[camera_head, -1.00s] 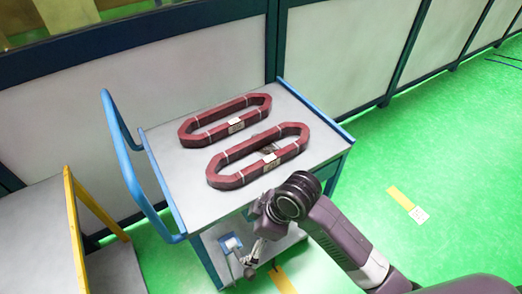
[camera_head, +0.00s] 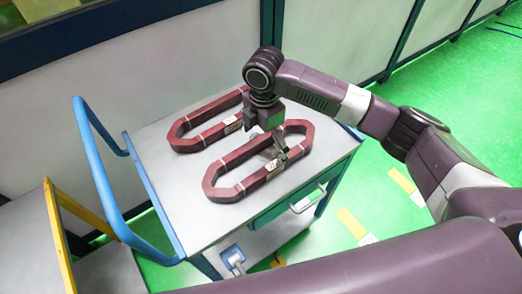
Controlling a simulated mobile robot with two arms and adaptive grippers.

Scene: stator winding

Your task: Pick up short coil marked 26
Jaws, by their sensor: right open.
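Two dark red oval coils lie flat on the top of a trolley. The near coil (camera_head: 228,191) has a pale label (camera_head: 273,166) on its near long side. The far coil (camera_head: 197,143) has a label (camera_head: 233,123) too, and its right end is hidden behind my right arm. I cannot read the number on either label. My right gripper (camera_head: 280,152) is open and points down over the near coil, close to its label. I cannot tell whether it touches the coil. My left gripper is not in view.
The trolley (camera_head: 200,218) has a blue handle (camera_head: 100,185) at its left and a green drawer (camera_head: 290,210) below its top. A yellow-framed stand (camera_head: 55,235) is at the lower left. A wall stands behind the trolley.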

